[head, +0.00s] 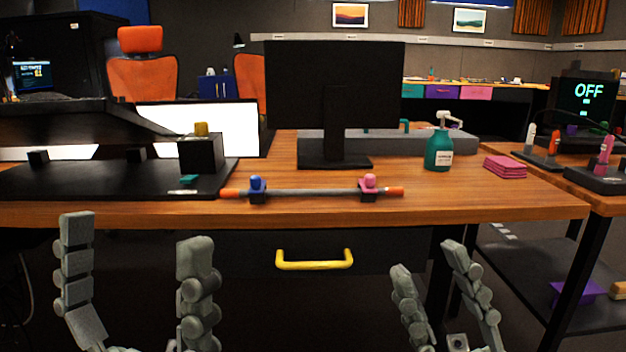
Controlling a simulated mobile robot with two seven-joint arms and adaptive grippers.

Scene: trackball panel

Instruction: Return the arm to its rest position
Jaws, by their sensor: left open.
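My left gripper (137,262) shows at the bottom left, in front of the desk's front edge. Its two fingers stand wide apart with nothing between them. My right gripper (429,268) shows at the bottom, right of centre, also in front of the desk edge. Its two fingers are apart and the gap between them is empty. Both grippers point upward in the picture and are clear of the things on the desk. The arms behind the grippers are mostly out of view.
The wooden desk (450,203) bears a grey bar (312,192) with orange ends, a black box (201,155) with a yellow knob, a monitor (335,95), a green pump bottle (438,150) and pink notes (505,167). A yellow drawer handle (314,265) sits below the edge, between my grippers.

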